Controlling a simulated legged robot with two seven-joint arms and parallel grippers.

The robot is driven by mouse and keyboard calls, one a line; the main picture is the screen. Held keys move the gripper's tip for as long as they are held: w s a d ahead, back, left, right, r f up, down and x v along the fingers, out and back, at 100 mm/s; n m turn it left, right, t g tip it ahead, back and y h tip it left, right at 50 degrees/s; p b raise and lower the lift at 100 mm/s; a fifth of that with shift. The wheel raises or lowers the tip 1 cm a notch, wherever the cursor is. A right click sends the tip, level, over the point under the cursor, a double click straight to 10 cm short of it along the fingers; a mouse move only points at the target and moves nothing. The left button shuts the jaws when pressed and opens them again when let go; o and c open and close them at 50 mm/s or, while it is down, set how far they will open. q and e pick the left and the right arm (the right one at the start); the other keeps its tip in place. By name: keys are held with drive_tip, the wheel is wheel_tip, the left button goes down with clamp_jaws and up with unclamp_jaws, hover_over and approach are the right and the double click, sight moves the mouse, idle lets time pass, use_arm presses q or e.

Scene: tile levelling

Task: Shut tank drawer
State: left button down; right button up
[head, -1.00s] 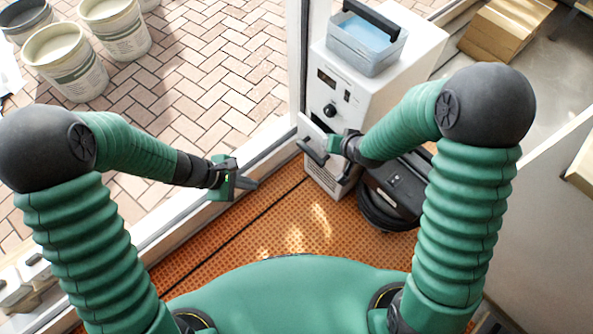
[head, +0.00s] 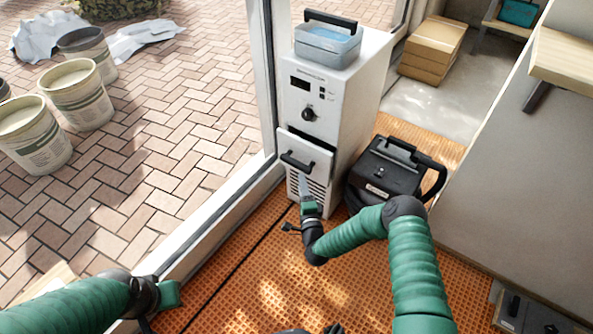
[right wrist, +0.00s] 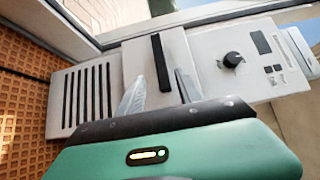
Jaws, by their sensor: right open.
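The white tank cabinet (head: 345,110) stands beyond my arms, with a control knob on its front. Its drawer (head: 315,152) has a pale front and a black bar handle (head: 297,162); how far it stands out is hard to tell. My right gripper (head: 305,184) is just below and in front of the handle. In the right wrist view its two fingers (right wrist: 160,92) are apart and empty, pointing at the drawer front (right wrist: 142,68), with the handle (right wrist: 160,62) between their lines; contact is unclear. My left gripper (head: 168,296) is low at the left, its fingers not clear.
Orange matting (head: 240,240) is clear in front. A grey bench (head: 540,150) is at right.

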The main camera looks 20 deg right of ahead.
sight(296, 167)
drive_tip(key=w+b, duration=0.1)
drive_tip(key=w, duration=0.2)
drive_tip(key=w+b, duration=0.2)
drive_tip(key=w, duration=0.1)
drive_tip(key=w+b, duration=0.1)
drive_tip(key=w, duration=0.2)
drive_tip(key=shift+w+d+f, duration=0.15)
drive_tip(key=shift+d, duration=0.1)
drive_tip(key=shift+w+d, duration=0.15)
drive_tip(key=shift+w, duration=0.2)
drive_tip(key=shift+r, duration=0.2)
drive_tip(key=shift+c, duration=1)
clamp_jaws()
drive_tip(key=shift+f, duration=0.15)
